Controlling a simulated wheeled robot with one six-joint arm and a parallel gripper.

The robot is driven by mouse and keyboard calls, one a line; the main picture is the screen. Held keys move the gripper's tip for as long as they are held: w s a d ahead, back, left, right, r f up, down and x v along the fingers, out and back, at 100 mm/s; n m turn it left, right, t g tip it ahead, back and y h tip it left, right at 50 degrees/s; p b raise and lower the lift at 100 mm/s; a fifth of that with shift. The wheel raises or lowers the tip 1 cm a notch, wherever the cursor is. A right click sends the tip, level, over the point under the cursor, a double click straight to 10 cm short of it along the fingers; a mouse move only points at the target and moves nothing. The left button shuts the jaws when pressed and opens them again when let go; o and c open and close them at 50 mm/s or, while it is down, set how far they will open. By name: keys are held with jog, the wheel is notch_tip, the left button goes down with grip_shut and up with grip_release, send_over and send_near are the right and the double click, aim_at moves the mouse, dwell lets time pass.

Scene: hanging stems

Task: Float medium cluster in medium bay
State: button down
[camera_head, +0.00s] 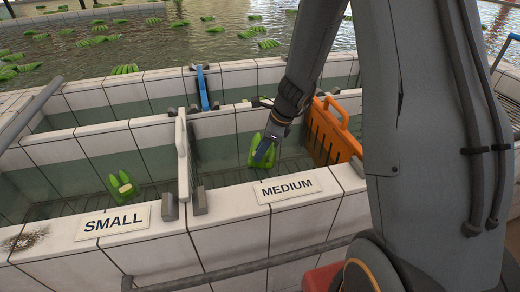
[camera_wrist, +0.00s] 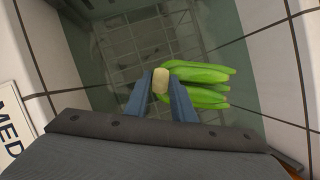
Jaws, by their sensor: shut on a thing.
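A green banana cluster (camera_head: 262,155) is in my gripper (camera_head: 265,150), inside the tiled bay behind the MEDIUM sign (camera_head: 287,187). In the wrist view, the blue fingers of my gripper (camera_wrist: 161,92) are shut on the cluster's pale cut crown (camera_wrist: 160,82). The green fruits (camera_wrist: 203,84) point to the right there. The bay's grated floor (camera_wrist: 150,45) shows beneath the cluster. I cannot tell whether the cluster touches the water.
Another cluster (camera_head: 123,187) is in the bay behind the SMALL sign (camera_head: 110,222). A white gate (camera_head: 183,155) divides the two bays. An orange slatted gate (camera_head: 332,132) stands right of the medium bay. Several clusters float in the large pool behind.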

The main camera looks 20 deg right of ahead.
jog(key=shift+f+b, duration=2.65)
jog(key=shift+f, duration=0.5)
jog(key=shift+f+b, duration=0.9)
jog(key=shift+f, duration=0.1)
jog(key=c, duration=1.4)
grip_release()
jog(key=shift+c, duration=0.2)
jog(key=p+v, duration=0.1)
jog(key=v, duration=0.7)
jog(key=shift+r, duration=0.2)
notch_tip(320, 180, up, 17)
jog(key=p, duration=1.7)
send_over(261, 168)
jog(key=s+d, duration=0.1)
jog(key=d, duration=0.2)
jog(key=shift+s+a, duration=0.2)
jog(key=shift+a, duration=0.05)
